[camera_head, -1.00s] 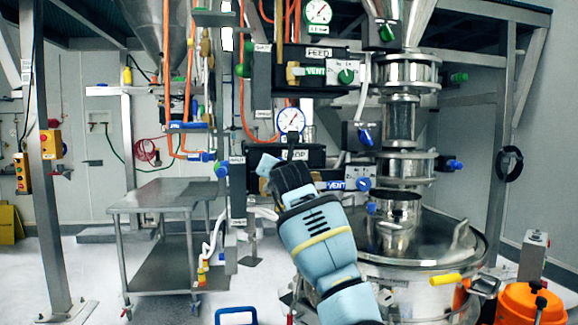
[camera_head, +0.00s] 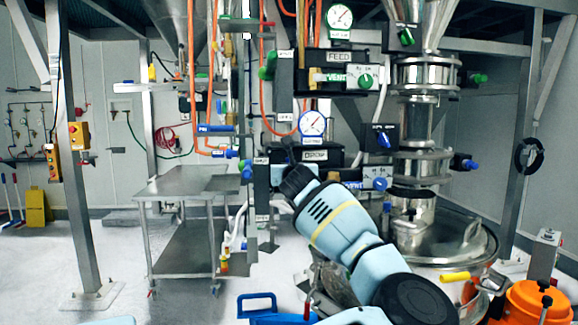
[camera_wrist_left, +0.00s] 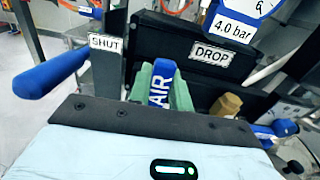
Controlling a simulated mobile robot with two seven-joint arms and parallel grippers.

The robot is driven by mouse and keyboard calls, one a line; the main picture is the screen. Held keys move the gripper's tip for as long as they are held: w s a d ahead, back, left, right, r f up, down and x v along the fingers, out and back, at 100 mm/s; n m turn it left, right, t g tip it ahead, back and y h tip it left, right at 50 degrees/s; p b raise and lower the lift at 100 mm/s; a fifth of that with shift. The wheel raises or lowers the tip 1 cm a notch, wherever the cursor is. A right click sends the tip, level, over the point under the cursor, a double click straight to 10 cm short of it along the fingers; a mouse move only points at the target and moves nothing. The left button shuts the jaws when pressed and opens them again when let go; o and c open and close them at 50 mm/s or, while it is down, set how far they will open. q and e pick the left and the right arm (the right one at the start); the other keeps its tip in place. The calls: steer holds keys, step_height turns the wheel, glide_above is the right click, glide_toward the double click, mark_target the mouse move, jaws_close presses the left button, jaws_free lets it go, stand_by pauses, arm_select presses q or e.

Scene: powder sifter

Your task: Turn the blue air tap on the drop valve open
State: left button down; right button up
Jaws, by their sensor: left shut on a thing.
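In the left wrist view the blue air tap (camera_wrist_left: 161,84), lettered AIR, sits between the green finger pads of my left gripper (camera_wrist_left: 161,88). The gripper is shut on it, and the tap's long side runs up and down in the picture. The black DROP valve panel (camera_wrist_left: 222,53) is right behind, with a SHUT label (camera_wrist_left: 103,42) to the left. In the head view my left arm reaches up to the DROP panel (camera_head: 341,158); the dark wrist (camera_head: 297,182) hides the tap and the fingers there. My right gripper is not in view.
A blue lever (camera_wrist_left: 50,73) sticks out left of the tap, and a brass fitting (camera_wrist_left: 226,105) sits to the right. A pressure gauge (camera_head: 312,123) is above the panel. A steel drum (camera_head: 450,250) stands at right, a steel trolley (camera_head: 185,182) at left.

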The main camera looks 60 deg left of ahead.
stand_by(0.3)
arm_select(q)
steer(key=c, duration=1.3)
jaws_free()
steer(key=v, duration=0.8)
steer(key=shift+a, duration=0.1)
